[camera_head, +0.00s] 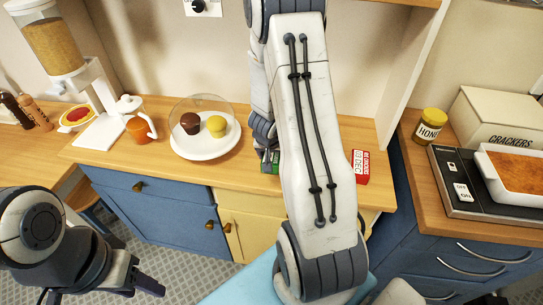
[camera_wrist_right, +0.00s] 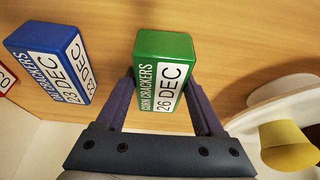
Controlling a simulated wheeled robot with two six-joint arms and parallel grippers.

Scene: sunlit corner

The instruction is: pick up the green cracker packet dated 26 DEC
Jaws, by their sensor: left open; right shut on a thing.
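The green packet (camera_wrist_right: 160,72) reads "CORN CRACKERS 26 DEC" in the right wrist view. My right gripper (camera_wrist_right: 160,95) is shut on it, with one finger on each side. I cannot tell whether the packet still touches the wooden surface. My left gripper (camera_head: 142,287) is open and empty, low at the left, in front of the blue cabinet and apart from the packet.
A blue packet (camera_wrist_right: 52,62) dated 23 DEC stands left of the green one in the wrist view. A red packet (camera_head: 360,167) stands right of my arm. A white cake plate (camera_head: 206,147) with two cupcakes is left of the green packet. A honey jar (camera_head: 429,126) stands on the right counter.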

